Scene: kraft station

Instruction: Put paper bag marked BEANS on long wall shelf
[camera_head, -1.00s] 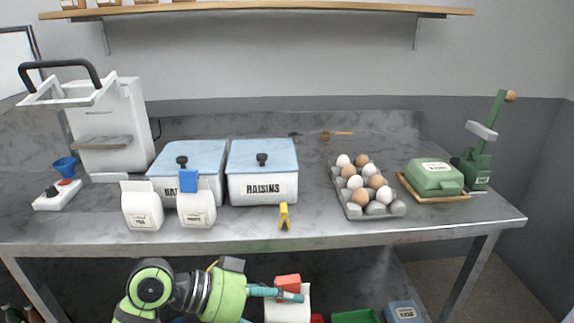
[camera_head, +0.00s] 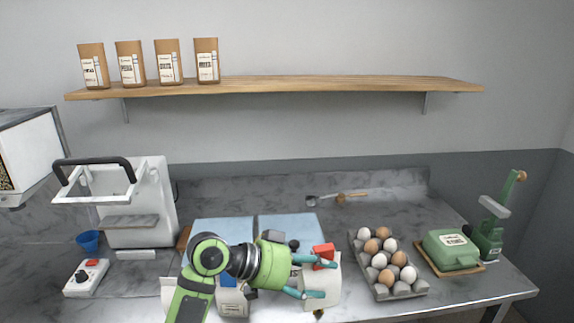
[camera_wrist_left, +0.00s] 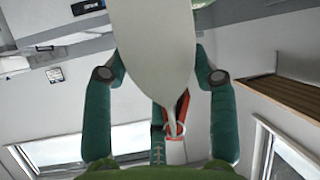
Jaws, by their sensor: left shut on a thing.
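My left gripper (camera_head: 315,277) is shut on a white paper bag (camera_head: 331,284) with a red clip at its top, held in front of the counter's front part. In the left wrist view the pale bag (camera_wrist_left: 155,50) fills the space between the two green fingers, with the red clip hanging by it. No lettering shows on the bag's visible side, so I cannot read its mark. The long wooden wall shelf (camera_head: 330,85) is higher up on the back wall, apart from the bag. My right gripper is not in view.
Several brown labelled bags (camera_head: 168,62) stand at the shelf's left end; its middle and right are bare. On the counter are blue-lidded bins (camera_head: 287,225), a white bag with a blue clip (camera_head: 233,300), an egg tray (camera_head: 385,265) and a green dish (camera_head: 450,248).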

